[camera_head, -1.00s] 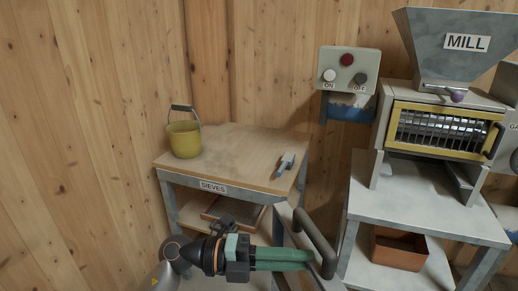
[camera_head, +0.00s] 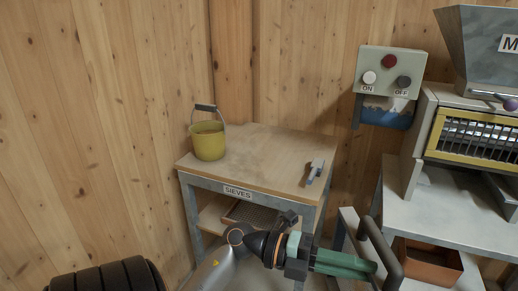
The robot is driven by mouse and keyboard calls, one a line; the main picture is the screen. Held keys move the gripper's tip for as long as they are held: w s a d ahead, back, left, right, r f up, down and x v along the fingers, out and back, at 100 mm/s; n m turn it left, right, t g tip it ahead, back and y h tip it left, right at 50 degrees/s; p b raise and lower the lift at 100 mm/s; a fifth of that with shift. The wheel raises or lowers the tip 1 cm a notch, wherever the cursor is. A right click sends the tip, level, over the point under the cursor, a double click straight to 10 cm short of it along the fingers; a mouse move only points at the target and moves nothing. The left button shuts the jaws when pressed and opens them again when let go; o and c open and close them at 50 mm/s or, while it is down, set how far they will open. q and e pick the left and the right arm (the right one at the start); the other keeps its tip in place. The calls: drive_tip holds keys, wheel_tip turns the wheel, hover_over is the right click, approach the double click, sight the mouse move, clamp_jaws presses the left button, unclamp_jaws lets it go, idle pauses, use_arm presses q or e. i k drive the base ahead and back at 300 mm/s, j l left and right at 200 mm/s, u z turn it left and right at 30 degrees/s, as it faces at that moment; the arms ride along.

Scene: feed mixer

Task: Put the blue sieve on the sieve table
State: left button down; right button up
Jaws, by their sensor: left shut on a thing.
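My left gripper (camera_head: 372,268), with green fingers, is shut on a dark curved handle (camera_head: 387,256) at the lower right of the head view. The handle belongs to a grey-edged flat frame (camera_head: 350,222), mostly cut off by the bottom edge; I cannot see blue on it or tell for sure that it is the blue sieve. The sieve table (camera_head: 262,173), with a wooden top and a SIEVES label, stands beyond and to the left of the gripper. The held thing is in front of the table's right side. My right gripper is not in view.
A yellow bucket (camera_head: 208,142) stands on the table's left and a small grey tool (camera_head: 315,172) on its right; the top between is clear. A perforated tray (camera_head: 246,213) lies on the lower shelf. The mill stand (camera_head: 450,205) with an orange-brown tray (camera_head: 428,263) is to the right.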

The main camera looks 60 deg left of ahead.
sight(268, 161)
drive_tip(key=j, duration=1.25)
